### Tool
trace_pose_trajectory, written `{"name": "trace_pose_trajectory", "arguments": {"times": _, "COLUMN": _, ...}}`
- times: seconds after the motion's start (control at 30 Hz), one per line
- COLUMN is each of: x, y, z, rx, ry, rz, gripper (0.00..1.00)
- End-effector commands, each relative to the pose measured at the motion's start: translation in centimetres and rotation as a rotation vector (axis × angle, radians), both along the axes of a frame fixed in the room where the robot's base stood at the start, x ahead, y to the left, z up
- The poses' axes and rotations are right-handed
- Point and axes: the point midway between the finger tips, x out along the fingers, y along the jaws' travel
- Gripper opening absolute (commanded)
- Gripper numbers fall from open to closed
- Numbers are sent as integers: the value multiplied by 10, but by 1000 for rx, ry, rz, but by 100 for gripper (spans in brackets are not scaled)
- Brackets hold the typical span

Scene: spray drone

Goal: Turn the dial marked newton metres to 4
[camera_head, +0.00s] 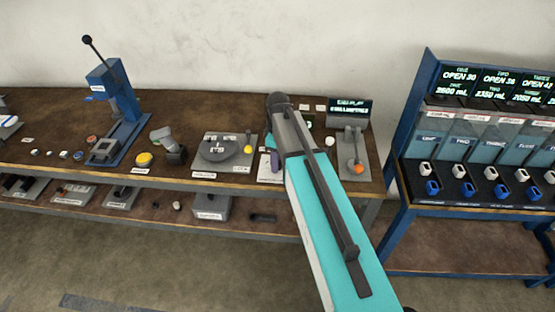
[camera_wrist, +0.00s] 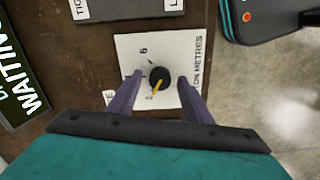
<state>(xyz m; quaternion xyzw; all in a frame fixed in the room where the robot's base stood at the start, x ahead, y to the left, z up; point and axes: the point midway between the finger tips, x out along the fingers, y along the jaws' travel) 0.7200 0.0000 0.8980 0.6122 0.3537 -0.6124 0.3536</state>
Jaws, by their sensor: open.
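The dial (camera_wrist: 159,78) is a round black knob with a yellow pointer, on a white plate (camera_wrist: 128,47) in the wrist view. The plate's visible edge text ends in "ON METRES", with a 6 above the knob and a 2 below left. The yellow pointer aims down and slightly left, close to the 2. My gripper (camera_wrist: 160,77) is open, its purple fingers on the left and right of the knob in the picture. I cannot tell whether they touch it. Part of the scale is hidden.
A dark screen reading "WAITING" (camera_wrist: 25,80) is at the left in the wrist view. In the head view, an orange-tipped lever (camera_head: 357,168) stands right of my arm, a grey round fixture (camera_head: 217,148) left, and a blue rack (camera_head: 415,130) farther right.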

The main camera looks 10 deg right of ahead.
Motion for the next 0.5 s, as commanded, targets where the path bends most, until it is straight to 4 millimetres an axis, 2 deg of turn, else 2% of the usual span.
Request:
{"name": "trace_pose_trajectory", "arguments": {"times": 0.37, "x": 0, "y": 0, "z": -3, "rx": 0, "ry": -1, "rz": 0, "gripper": 45}}
{"name": "trace_pose_trajectory", "arguments": {"times": 0.5, "x": 0, "y": 0, "z": -3, "rx": 0, "ry": 0, "rz": 0, "gripper": 24}}
